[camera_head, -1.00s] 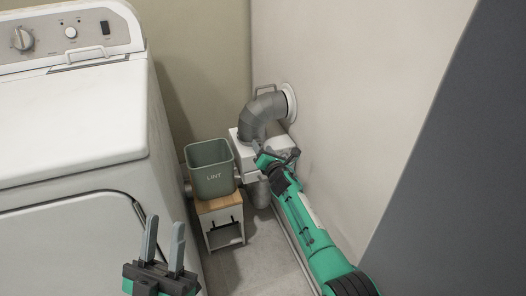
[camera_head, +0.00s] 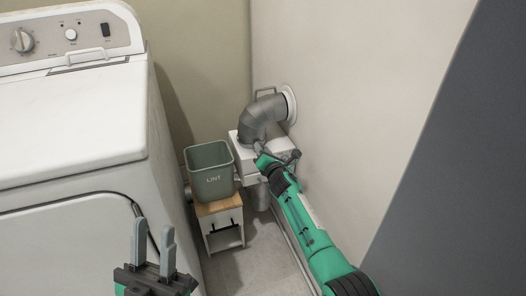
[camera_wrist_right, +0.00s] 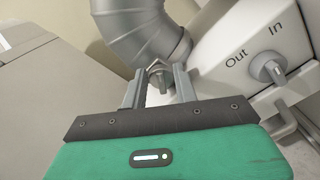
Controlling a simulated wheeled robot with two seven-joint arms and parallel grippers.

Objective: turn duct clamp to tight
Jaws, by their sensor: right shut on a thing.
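The grey duct elbow (camera_head: 262,113) runs from the wall collar (camera_head: 290,104) down toward a white box (camera_head: 243,152). In the right wrist view the duct (camera_wrist_right: 143,38) ends near a small metal clamp knob (camera_wrist_right: 158,73). My right gripper (camera_wrist_right: 160,78) is shut on this knob, with one finger on each side. In the head view my right gripper (camera_head: 277,160) is at the box, below the duct, and hides the clamp. The clamp's tightness cannot be read. My left gripper (camera_head: 154,245) is open and empty, low in front of the washer-like machine.
A white machine (camera_head: 75,120) fills the left. The box has a second knob (camera_wrist_right: 268,70) near "Out" and "In" labels. A wall (camera_head: 370,100) bounds the right.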

